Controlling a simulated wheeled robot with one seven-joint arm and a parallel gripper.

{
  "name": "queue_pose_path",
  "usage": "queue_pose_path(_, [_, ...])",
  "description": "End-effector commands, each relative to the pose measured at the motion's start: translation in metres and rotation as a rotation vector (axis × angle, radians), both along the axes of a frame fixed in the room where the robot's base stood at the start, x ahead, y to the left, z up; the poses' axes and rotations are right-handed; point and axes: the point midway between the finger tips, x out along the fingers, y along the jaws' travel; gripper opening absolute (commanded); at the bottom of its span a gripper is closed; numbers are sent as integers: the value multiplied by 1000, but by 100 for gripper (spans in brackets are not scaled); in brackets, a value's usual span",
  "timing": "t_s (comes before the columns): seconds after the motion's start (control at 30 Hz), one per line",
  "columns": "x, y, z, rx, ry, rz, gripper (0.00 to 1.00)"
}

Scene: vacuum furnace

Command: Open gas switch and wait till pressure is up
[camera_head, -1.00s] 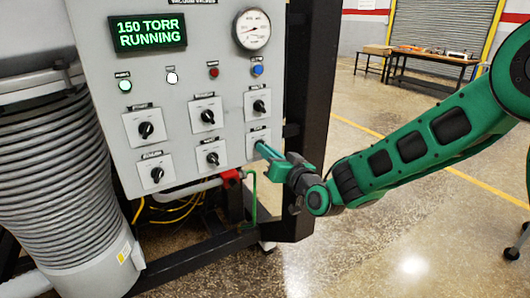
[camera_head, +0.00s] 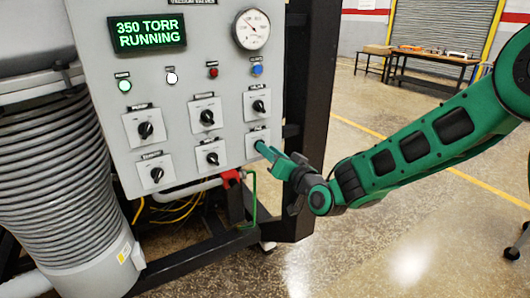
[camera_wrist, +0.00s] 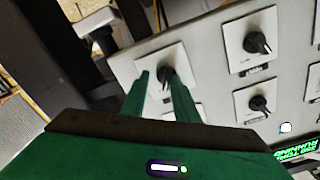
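The grey control panel (camera_head: 185,85) carries a green display (camera_head: 148,31) reading 350 TORR RUNNING and a round pressure gauge (camera_head: 251,29). Several black rotary switches sit on white plates; their labels are too small to read. My gripper (camera_head: 264,150) is at the lower right switch plate (camera_head: 251,140) and hides its knob in the head view. In the wrist view my gripper's two green fingers (camera_wrist: 157,88) are apart, with that black knob (camera_wrist: 167,74) between or just beyond their tips. I see no clear grip on it.
A black frame post (camera_head: 308,100) stands just right of the panel. A red-handled valve (camera_head: 231,178) and pipe sit below it. A ribbed grey hose (camera_head: 55,175) is at left.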

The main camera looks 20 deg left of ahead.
Motion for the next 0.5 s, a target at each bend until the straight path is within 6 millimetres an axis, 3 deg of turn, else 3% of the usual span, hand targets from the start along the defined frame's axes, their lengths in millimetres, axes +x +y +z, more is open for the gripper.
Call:
queue_pose_path(0.3, [-5,3,2,4,0,9,27])
queue_pose_path(0.5, [-18,-13,1,2,2,9,27])
